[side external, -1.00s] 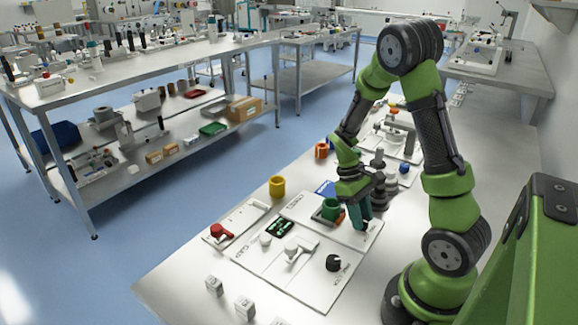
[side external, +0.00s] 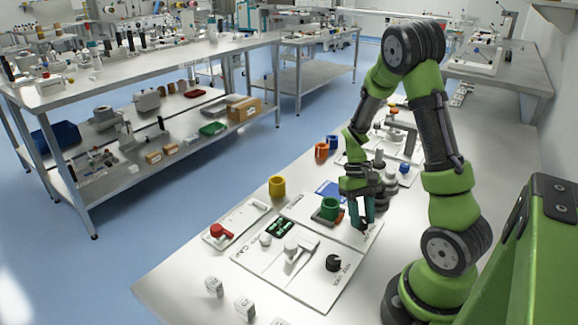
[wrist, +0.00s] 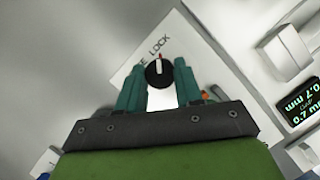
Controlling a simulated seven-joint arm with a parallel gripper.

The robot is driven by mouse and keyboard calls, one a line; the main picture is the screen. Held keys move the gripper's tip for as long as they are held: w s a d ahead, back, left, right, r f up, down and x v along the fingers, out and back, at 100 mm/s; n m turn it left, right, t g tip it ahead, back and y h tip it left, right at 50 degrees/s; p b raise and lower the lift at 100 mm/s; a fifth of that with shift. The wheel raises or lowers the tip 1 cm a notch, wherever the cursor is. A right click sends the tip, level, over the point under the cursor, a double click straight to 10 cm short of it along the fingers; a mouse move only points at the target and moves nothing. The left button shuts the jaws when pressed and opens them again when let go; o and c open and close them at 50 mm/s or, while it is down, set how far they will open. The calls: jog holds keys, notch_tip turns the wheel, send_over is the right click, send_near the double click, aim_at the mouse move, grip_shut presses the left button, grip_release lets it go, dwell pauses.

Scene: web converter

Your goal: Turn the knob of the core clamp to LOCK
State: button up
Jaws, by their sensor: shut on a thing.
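The core clamp's knob (side external: 333,263) is round and black with a light pointer. It sits on the white panel near the panel's right edge in the side view. In the wrist view the knob (wrist: 158,74) shows a white and red pointer toward the top, near the printed word LOCK (wrist: 159,44).
A green ring-shaped part (side external: 330,208) stands close to the left of my gripper. A white lever (side external: 295,248) and a small display (side external: 280,226) are left of the knob. A red-knobbed fixture (side external: 218,231) and a yellow cup (side external: 277,187) stand farther left.

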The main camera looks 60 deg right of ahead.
jog(key=o, duration=1)
jog(key=shift+o, duration=0.2)
jog(key=v, duration=1.7)
jog(key=shift+s+a, duration=0.1)
